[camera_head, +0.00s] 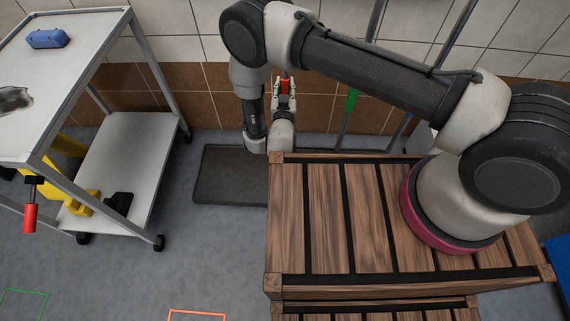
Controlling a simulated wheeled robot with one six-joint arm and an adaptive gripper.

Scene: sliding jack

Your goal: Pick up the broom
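A long-handled tool with a grey pole and a green grip (351,100) leans against the tiled wall, right of my gripper. Its lower end is hidden behind the slatted wooden top, so I cannot tell if it is the broom. A second slanted pole (455,35) leans farther right, its lower end also mostly hidden. My gripper (284,88) is near the wall, beyond the wooden top and left of the green grip, apart from it. A small red piece (285,84) shows at its fingers. I cannot tell if they hold it.
A slatted wooden top (322,215) fills the right foreground. A grey wheeled cart (120,165) stands left, with a blue case (47,38) on top and a red-handled tool (30,215) at its side. A dark mat (228,180) lies on the floor between them.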

